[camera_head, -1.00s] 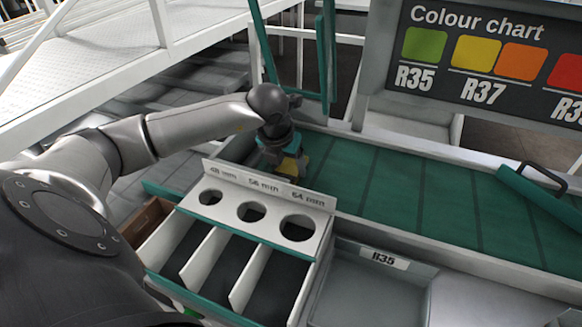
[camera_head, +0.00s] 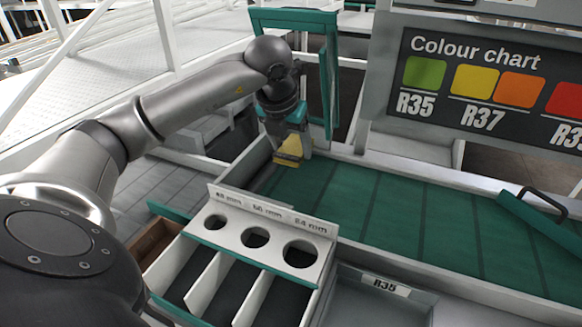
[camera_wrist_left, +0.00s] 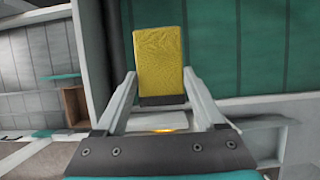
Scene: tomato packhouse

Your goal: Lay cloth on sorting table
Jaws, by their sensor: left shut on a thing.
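The yellow cloth (camera_head: 290,151) hangs below my left gripper (camera_head: 292,142) near the left end of the green sorting table (camera_head: 400,209). In the left wrist view the cloth (camera_wrist_left: 160,58) looks like a flat yellow rectangle, with its near end between the two fingers of the left gripper (camera_wrist_left: 160,92). The gripper is shut on it. The cloth appears above the table's surface, close to its left end wall. My right gripper is in neither view.
A sizing gauge (camera_head: 262,237) with three round holes stands in front of the table, with bins below it. A grey R35 tray (camera_head: 372,303) is to its right. A teal frame (camera_head: 330,85) rises behind the gripper. The green surface is mostly clear, with a handled teal piece (camera_head: 545,232) at right.

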